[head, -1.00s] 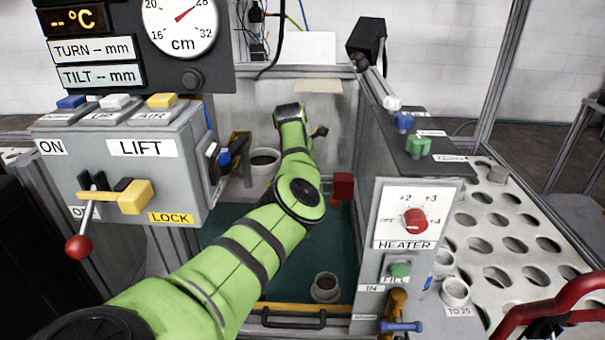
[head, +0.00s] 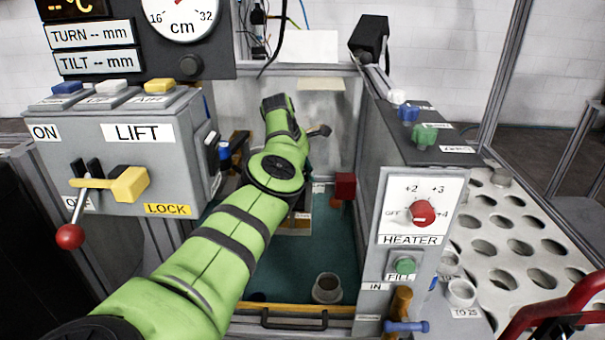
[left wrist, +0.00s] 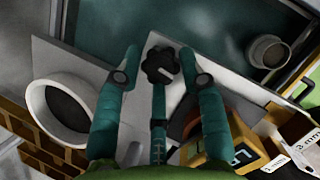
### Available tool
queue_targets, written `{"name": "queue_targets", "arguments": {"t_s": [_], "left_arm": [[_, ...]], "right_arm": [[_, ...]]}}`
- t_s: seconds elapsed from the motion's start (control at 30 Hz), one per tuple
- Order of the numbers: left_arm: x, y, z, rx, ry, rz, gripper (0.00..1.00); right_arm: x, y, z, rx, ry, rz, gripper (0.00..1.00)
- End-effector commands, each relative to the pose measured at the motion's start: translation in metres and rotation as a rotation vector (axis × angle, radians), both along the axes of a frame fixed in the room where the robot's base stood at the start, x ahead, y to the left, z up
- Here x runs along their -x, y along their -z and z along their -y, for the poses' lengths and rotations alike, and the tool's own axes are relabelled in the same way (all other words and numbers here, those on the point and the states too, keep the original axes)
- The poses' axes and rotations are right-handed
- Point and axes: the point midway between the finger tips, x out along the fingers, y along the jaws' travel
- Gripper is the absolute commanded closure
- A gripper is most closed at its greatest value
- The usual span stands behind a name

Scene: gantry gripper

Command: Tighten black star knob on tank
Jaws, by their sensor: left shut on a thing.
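The black star knob (left wrist: 160,66) shows in the left wrist view, on a pale grey plate (left wrist: 150,45), between the fingertips of my left gripper. My left gripper (left wrist: 159,72) has teal fingers on both sides of the knob and is shut on it, though finger contact is hard to see. A teal bar runs below the knob toward the palm. In the head view my green left arm (head: 240,230) reaches into the grey-walled tank (head: 340,110) and hides the gripper. My right gripper is not in view.
A red block (head: 345,186) stands right of my arm. A round cup (head: 327,288) sits on the teal floor near the yellow front edge. The LIFT box (head: 135,150) is at left, the HEATER panel (head: 410,235) at right. A white pot (left wrist: 62,108) lies left of the fingers.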

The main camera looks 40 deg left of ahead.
Motion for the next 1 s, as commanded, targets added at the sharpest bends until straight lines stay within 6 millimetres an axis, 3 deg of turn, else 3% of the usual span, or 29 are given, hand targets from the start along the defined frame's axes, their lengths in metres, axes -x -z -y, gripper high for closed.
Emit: {"name": "queue_targets", "arguments": {"t_s": [0.1, 0.13, 0.17, 0.2, 0.4, 0.53, 0.67, 1.0], "left_arm": [[-0.002, -0.001, 0.003, 0.004, 0.004, 0.003, 0.93], [-0.002, -0.001, 0.003, 0.004, 0.004, 0.003, 0.56], [-0.002, -0.001, 0.003, 0.004, 0.004, 0.003, 0.44], [-0.002, -0.001, 0.003, 0.003, 0.002, 0.003, 0.40], [-0.001, 0.000, 0.002, 0.002, 0.001, 0.001, 0.40], [-0.001, -0.001, 0.001, 0.001, -0.001, 0.001, 0.40], [0.002, -0.010, 0.001, -0.001, -0.001, 0.004, 0.40], [0.027, -0.073, 0.002, 0.002, -0.001, 0.006, 0.40]], "right_arm": [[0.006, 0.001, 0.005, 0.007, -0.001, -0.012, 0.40], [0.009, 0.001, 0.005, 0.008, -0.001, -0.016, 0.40], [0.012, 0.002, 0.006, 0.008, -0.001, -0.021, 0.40], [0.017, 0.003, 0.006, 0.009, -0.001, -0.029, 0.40], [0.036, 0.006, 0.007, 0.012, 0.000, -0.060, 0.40], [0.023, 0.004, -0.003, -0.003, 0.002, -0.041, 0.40], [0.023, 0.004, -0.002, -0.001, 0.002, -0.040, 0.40], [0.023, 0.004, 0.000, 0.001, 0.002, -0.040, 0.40]]}}
